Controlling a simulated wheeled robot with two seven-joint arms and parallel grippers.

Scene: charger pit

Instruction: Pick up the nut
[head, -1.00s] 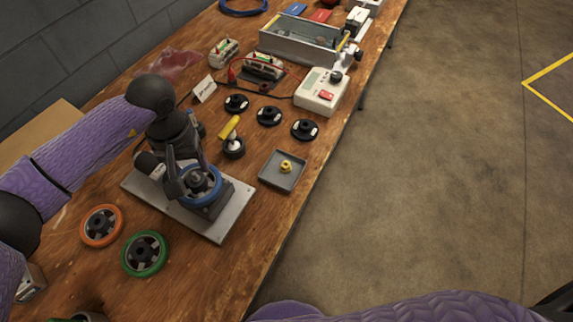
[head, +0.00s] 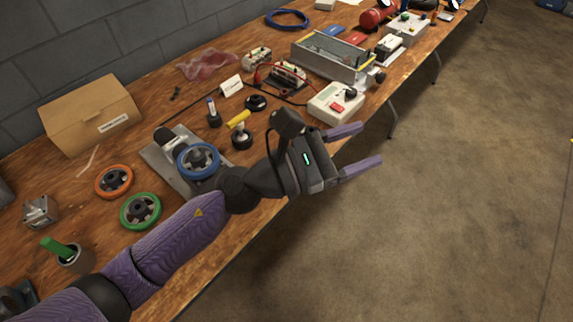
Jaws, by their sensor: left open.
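The nut does not show now. The small grey tray that held a small brass-yellow piece a second ago is also out of sight, with my left arm across that part of the bench. My left gripper (head: 370,146) is open and empty. Its two purple fingers point right, past the bench's front edge and over the floor. A blue-rimmed wheel (head: 198,160) sits on the fixture with the metal plate (head: 159,164), left of the gripper. My right gripper is not in view.
An orange wheel (head: 114,181) and a green wheel (head: 141,211) lie at left. A yellow-handled tool (head: 239,121) stands behind my wrist. A cardboard box (head: 92,116) is at the wall. The floor at right is clear.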

